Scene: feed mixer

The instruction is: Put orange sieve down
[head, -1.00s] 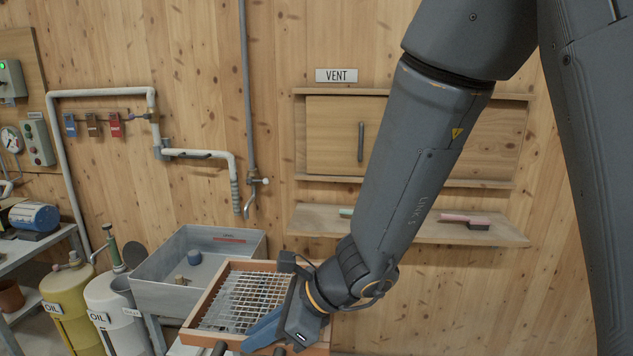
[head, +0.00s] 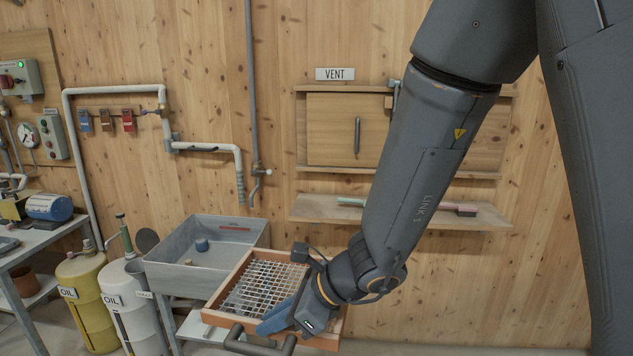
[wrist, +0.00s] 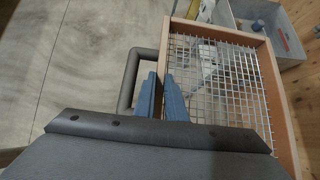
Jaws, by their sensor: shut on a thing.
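The orange sieve (head: 262,284) is a wooden frame with a pale wire mesh and a dark grey tube handle on its near side. It looks roughly level in the head view. My gripper (head: 264,326) is at the sieve's near side, its blue fingers shut on it. In the wrist view the fingers (wrist: 163,84) close at the sieve's near edge, between the tube handle and the mesh (wrist: 218,85).
A grey trough (head: 160,274) with a small blue-topped item inside stands just left of the sieve. Yellow (head: 82,300) and white (head: 133,318) oil cans stand further left. A wall shelf (head: 310,208) with brushes lies behind my arm. Open floor (wrist: 75,50) shows beside the sieve.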

